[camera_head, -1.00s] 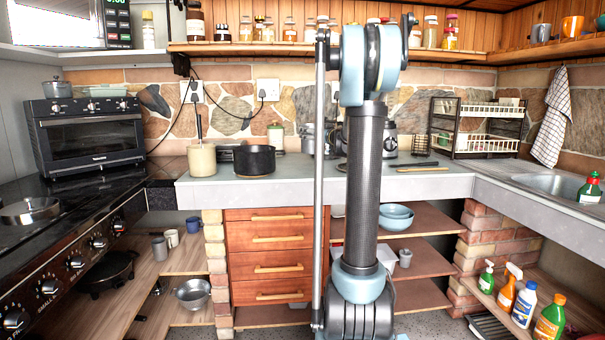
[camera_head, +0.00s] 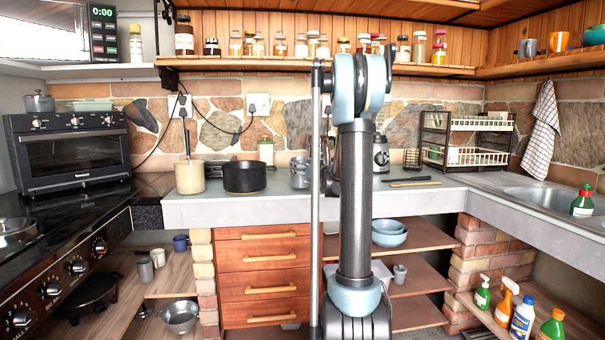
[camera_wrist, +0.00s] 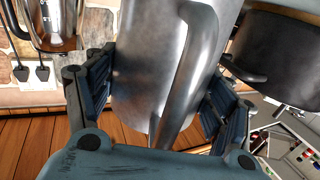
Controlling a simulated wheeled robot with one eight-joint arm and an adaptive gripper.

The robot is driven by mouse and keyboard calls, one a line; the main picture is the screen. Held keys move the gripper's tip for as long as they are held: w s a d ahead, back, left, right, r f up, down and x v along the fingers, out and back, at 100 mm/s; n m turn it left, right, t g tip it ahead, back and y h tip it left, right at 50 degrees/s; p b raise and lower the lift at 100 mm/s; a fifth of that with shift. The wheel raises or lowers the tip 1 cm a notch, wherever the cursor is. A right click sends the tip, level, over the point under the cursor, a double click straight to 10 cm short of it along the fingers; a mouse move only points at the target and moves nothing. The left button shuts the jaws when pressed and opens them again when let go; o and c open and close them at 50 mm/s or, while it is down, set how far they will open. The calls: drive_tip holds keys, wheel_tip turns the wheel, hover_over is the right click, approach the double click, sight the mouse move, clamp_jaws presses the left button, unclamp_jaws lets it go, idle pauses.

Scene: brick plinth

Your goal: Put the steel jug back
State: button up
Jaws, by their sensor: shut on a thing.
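The steel jug (camera_wrist: 145,55) fills the middle of the wrist view, with its curved handle facing the camera. My gripper (camera_wrist: 158,98) is shut on it, one dark finger on each side of the body. The jug's far end is cut off by the frame, so I cannot tell whether it touches the counter. In the head view my arm hides the gripper. A small steel vessel (camera_head: 301,173) shows at the counter just left of my arm; I cannot tell whether it is the held jug.
A black pot (camera_head: 244,177) stands on the counter (camera_head: 400,196), left of the steel vessel; it is close beside the jug in the wrist view (camera_wrist: 275,60). Another steel vessel (camera_wrist: 52,25) is on the jug's other side. A dish rack (camera_head: 465,155) stands right.

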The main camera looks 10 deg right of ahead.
drive_tip(key=shift+f, duration=0.65)
drive_tip(key=o, duration=1.3)
